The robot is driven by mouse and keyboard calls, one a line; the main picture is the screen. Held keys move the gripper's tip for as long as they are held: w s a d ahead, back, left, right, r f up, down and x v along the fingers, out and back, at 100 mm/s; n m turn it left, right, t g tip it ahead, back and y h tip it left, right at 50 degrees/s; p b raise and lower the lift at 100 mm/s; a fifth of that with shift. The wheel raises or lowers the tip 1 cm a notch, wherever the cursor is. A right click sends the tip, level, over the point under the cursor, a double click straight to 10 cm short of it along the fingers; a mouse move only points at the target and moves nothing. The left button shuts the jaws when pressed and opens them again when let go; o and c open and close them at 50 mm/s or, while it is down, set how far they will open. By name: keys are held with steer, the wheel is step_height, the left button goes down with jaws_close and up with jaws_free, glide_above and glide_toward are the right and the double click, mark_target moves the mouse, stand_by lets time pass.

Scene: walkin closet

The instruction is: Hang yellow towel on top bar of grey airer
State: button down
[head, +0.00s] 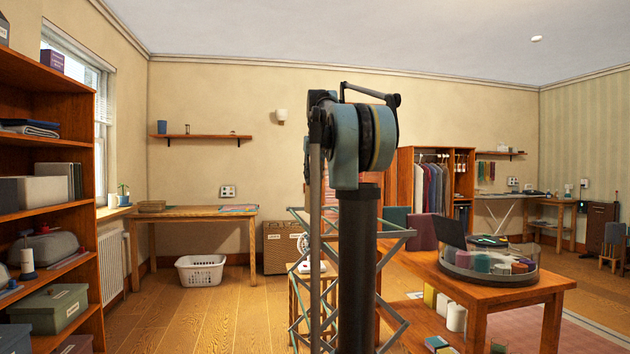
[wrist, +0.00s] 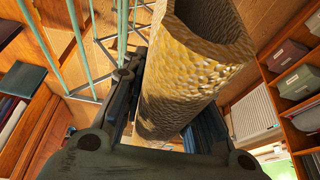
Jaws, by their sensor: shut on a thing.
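The yellow towel (wrist: 190,75) shows in the wrist view as a textured, hollow roll with a dark opening at its upper end. My gripper (wrist: 168,112) is shut on it, with one dark finger on each side, and the roll stands tilted between them. The fingertips are partly hidden by the towel. The grey airer (head: 395,250) stands in the head view behind my column, which hides its middle. Its grey-green bars (wrist: 80,40) also show at the upper left of the wrist view, apart from the towel. I cannot make out the towel in the head view.
A wooden table (head: 500,292) with a round clear organizer (head: 488,268) stands right of the airer. Wooden shelves (head: 45,225) line the left side. A white laundry basket (head: 200,270) sits on the floor at the back. The floor (head: 205,320) at left centre is clear.

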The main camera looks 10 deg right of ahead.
steer(key=a+f, duration=0.1)
steer(key=f, duration=1)
steer(key=a+f, duration=0.2)
steer(key=f, duration=1)
steer(key=shift+a+f, duration=0.2)
steer(key=shift+a, duration=0.1)
stand_by(1.8)
steer(key=c, duration=1.2)
jaws_free()
steer(key=shift+r, duration=0.1)
